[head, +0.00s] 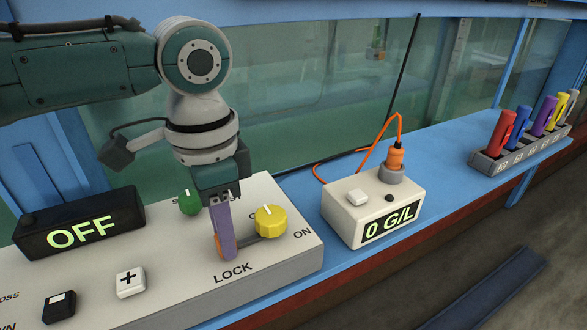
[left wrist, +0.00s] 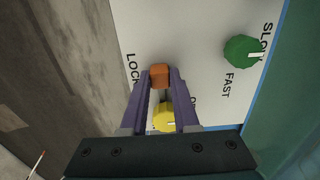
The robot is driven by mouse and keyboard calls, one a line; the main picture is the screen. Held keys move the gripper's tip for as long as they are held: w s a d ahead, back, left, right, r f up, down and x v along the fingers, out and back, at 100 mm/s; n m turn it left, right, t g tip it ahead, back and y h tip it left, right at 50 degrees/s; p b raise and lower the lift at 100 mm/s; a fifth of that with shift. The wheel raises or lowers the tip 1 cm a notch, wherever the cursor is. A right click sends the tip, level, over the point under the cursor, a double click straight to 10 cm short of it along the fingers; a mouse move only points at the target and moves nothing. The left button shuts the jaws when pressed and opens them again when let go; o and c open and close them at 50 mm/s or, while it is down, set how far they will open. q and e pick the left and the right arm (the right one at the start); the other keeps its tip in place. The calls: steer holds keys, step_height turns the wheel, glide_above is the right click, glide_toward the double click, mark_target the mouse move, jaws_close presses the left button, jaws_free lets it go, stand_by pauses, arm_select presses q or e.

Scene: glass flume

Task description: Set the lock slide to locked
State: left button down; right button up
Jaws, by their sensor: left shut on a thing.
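The lock slide's orange knob (head: 218,244) sits on the sloped grey-white control panel (head: 285,262), just above the printed word LOCK. My left gripper (head: 227,252) points down at it, its purple fingers shut on the knob. In the left wrist view the orange knob (left wrist: 159,72) is between the fingertips of the gripper (left wrist: 160,78), beside the word LOCK. A dark slot runs from the knob toward the yellow dial in the head view. The fingers hide much of the knob, and I cannot tell which end counts as locked. My right gripper is not in view.
A yellow dial (head: 271,221) stands close right of the fingers, and a green dial (head: 190,202) behind them. An OFF display (head: 82,224) and push buttons are at left. A 0 G/L meter (head: 373,205) with an orange cable and a rack (head: 492,163) of coloured pieces stand right.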

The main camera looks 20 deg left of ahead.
arm_select(q)
steer(key=c, duration=0.9)
jaws_free()
steer(key=shift+w+d, duration=0.15)
steer(key=shift+w, duration=0.05)
steer(key=shift+o, duration=1.3)
steer(key=shift+r, duration=0.1)
step_height(320, 180, up, 10)
steer(key=p, duration=0.1)
